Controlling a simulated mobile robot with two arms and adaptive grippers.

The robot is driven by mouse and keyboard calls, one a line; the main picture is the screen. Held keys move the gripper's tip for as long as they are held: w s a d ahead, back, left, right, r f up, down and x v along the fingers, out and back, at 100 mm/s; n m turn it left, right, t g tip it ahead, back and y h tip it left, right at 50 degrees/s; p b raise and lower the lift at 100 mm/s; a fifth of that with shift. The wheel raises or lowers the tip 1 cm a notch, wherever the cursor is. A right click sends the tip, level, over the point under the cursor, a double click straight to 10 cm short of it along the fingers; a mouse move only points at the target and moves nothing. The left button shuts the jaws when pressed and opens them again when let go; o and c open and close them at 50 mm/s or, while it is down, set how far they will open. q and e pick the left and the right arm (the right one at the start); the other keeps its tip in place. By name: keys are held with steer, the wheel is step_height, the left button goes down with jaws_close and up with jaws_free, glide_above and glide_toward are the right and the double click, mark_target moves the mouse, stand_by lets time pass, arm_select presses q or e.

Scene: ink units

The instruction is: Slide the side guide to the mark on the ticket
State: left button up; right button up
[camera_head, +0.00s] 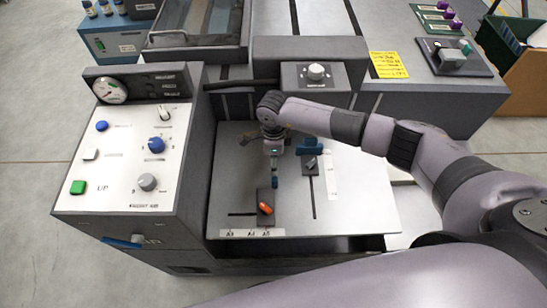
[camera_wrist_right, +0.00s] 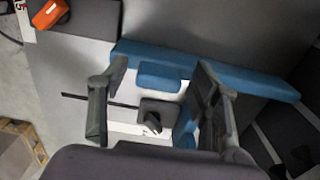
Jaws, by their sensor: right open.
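The side guide is a dark block with an orange lever (camera_head: 264,207) on the metal feed plate; its long blue bar (camera_head: 275,182) runs back from it, partly hidden under my gripper. The block stands near A5 on the size strip (camera_head: 240,234). In the right wrist view, the orange lever (camera_wrist_right: 50,14) is at top left and the blue bar (camera_wrist_right: 250,82) crosses the picture. My right gripper (camera_head: 273,168) is open above the plate, behind the lever; its fingers also show in the wrist view (camera_wrist_right: 158,85). The yellow ticket (camera_head: 388,65) lies at the back, its writing unreadable. My left gripper is out of view.
A back guide with a blue stop (camera_head: 312,143) and grey lever block (camera_head: 311,165) stands right of my gripper on a lengthwise slot. A control panel (camera_head: 125,155) with knobs and buttons is at left. A grey dial housing (camera_head: 316,74) is behind. The plate's right front is clear.

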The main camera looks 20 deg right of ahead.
steer(key=shift+f, duration=0.15)
jaws_close()
stand_by(0.8)
